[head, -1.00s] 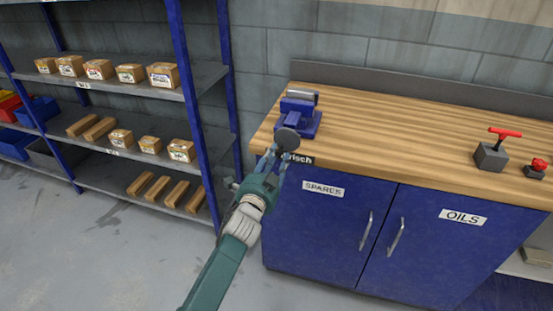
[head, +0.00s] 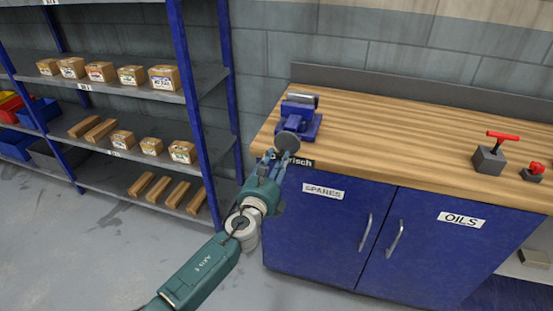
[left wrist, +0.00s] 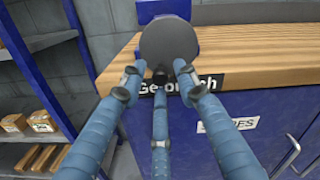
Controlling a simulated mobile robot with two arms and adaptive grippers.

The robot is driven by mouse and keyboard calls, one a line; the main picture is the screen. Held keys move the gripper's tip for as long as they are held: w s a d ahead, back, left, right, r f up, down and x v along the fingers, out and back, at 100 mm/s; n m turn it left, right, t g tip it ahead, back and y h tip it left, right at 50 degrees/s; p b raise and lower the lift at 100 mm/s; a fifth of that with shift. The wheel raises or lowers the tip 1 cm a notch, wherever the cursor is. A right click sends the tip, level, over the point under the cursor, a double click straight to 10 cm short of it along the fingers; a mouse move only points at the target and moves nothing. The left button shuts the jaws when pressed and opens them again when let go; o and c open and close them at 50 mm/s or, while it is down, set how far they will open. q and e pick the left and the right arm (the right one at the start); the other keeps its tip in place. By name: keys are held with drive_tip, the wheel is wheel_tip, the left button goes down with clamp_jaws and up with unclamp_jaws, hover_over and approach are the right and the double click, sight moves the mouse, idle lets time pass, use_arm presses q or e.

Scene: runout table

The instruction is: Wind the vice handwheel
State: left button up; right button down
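The blue vice (head: 299,112) stands on the left front corner of the wooden workbench (head: 400,120). Its handwheel (head: 288,143) is a dark grey disc facing the bench front; it fills the top centre of the left wrist view (left wrist: 167,45). A small dark knob (left wrist: 161,73) shows at the wheel's lower edge. My left gripper (head: 277,159) is just in front of the wheel. In the left wrist view its three blue fingers (left wrist: 158,78) are spread around the knob, with gaps visible at the sides. Contact with the knob cannot be told. My right gripper is out of view.
A red-handled valve block (head: 490,157) and a small red-knobbed part (head: 534,172) stand at the bench's right. Blue cupboard doors (head: 320,225) are below. A blue-posted shelf rack (head: 205,110) with boxes is at left. The bench's middle is clear.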

use_arm(q)
clamp_jaws()
drive_tip(key=n, duration=0.2)
drive_tip(key=d+n+b, duration=0.1)
drive_tip(key=n, duration=0.1)
drive_tip(key=n+b, duration=0.1)
drive_tip(key=n, duration=0.2)
drive_tip(key=shift+s+d+f, duration=0.2)
drive_tip(key=shift+s+d, duration=0.1)
drive_tip(key=shift+d, duration=0.05)
drive_tip(key=n, duration=0.2)
drive_tip(key=d+n, duration=0.1)
drive_tip(key=n, duration=0.1)
drive_tip(key=n+b, duration=0.1)
drive_tip(key=n, duration=0.1)
drive_tip(key=shift+s+d+r, duration=0.2)
drive_tip(key=shift+d+r, duration=0.05)
drive_tip(key=shift+r, duration=0.05)
drive_tip(key=shift+s+d+r+n, duration=0.15)
drive_tip(key=shift+r+n, duration=0.1)
drive_tip(key=shift+n, duration=0.85)
drive_tip(key=shift+w+d+r+n, duration=0.1)
drive_tip(key=shift+d+r+n, duration=0.1)
drive_tip(key=shift+n, duration=0.9)
